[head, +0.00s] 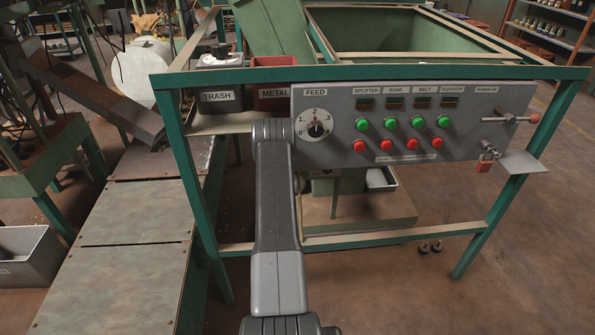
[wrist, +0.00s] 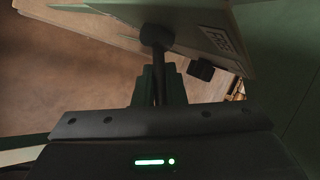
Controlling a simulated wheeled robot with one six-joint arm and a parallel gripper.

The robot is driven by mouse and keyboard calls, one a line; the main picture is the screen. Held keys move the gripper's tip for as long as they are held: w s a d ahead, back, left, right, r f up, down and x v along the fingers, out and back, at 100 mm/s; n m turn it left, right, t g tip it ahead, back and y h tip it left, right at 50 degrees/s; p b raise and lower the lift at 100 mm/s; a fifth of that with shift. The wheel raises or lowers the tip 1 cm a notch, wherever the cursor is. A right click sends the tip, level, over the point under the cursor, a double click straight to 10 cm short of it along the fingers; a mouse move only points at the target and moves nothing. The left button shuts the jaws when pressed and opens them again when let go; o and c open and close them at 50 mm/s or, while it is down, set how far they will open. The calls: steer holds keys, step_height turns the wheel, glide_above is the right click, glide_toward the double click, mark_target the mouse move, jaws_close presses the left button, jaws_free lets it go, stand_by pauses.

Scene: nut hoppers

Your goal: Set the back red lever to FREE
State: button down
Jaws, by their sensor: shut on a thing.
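My gripper (wrist: 159,88) is seen only in the wrist view, with its fingers close together on a dark rod (wrist: 158,60). The rod runs up to a round dark end (wrist: 157,36) beside a pale panel. I take the rod to be the lever, but its red colour does not show in this dim light.
A dark block (wrist: 201,70) is right of the rod.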

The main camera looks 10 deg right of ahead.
steer(key=c, duration=1.5)
jaws_free()
steer(key=shift+a+r, duration=0.2)
steer(key=s+a, duration=0.2)
steer(key=a, duration=0.1)
steer(key=s+a+b, duration=0.1)
steer(key=s+a, duration=0.1)
steer(key=a, duration=0.2)
steer(key=s+a, duration=0.3)
steer(key=shift+a+r, duration=0.2)
steer(key=shift+w, duration=0.1)
